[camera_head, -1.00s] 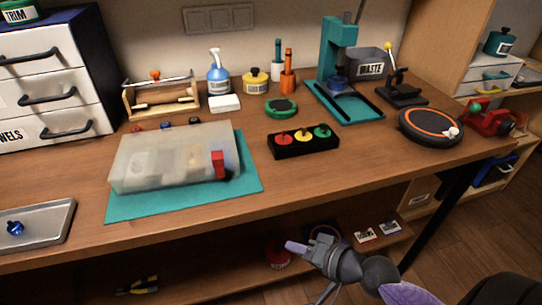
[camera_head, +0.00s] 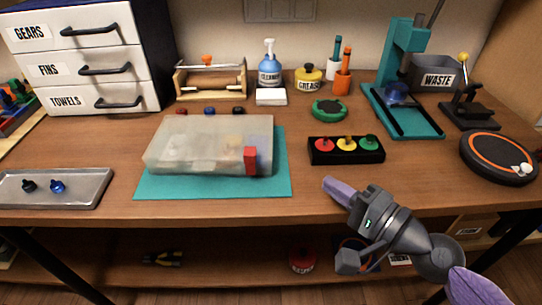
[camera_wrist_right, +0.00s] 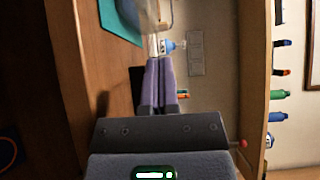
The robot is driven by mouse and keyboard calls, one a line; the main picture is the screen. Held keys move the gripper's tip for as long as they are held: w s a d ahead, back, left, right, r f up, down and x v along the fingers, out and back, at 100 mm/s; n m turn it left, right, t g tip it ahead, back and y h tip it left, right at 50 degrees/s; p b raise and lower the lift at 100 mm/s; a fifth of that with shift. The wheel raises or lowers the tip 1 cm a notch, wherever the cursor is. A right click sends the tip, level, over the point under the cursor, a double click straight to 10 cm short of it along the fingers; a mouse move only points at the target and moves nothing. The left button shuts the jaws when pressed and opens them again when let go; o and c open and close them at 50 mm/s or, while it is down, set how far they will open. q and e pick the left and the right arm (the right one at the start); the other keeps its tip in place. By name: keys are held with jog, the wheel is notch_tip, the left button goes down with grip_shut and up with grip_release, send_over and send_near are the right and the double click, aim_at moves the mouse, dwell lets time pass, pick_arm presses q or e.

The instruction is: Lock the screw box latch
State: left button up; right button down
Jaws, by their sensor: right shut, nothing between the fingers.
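The screw box is a translucent, closed-looking case (camera_head: 205,143) lying on a teal mat (camera_head: 170,187) in the middle of the table. Its red latch (camera_head: 251,161) is on the front side near the right end; I cannot tell whether it is locked. My right gripper (camera_head: 328,184) is shut and empty, in front of and to the right of the box, apart from it. In the right wrist view the two shut fingers (camera_wrist_right: 160,82) point toward the box (camera_wrist_right: 150,12), which shows only in part. My left gripper is not in view.
A black button block (camera_head: 346,150) sits right of the mat. A metal tray (camera_head: 85,188) with small knobs is at the left. A teal press (camera_head: 403,105), a waste bin (camera_head: 436,75) and a round black pad (camera_head: 498,157) stand at the right. The table's front strip is clear.

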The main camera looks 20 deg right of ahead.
aim_at(255, 159)
jog(key=p+x, duration=0.1)
jog(key=x, duration=0.3)
jog(key=p+x, duration=0.2)
jog(key=x, duration=0.3)
jog(key=shift+r, duration=0.2)
jog(key=a+p, duration=0.1)
jog(key=w+a+p, duration=0.1)
jog(key=a, duration=0.1)
jog(key=shift+w+a, duration=0.15)
jog(key=shift+w+a+f, duration=0.1)
jog(key=shift+a+f, duration=0.05)
jog(key=shift+a, duration=0.1)
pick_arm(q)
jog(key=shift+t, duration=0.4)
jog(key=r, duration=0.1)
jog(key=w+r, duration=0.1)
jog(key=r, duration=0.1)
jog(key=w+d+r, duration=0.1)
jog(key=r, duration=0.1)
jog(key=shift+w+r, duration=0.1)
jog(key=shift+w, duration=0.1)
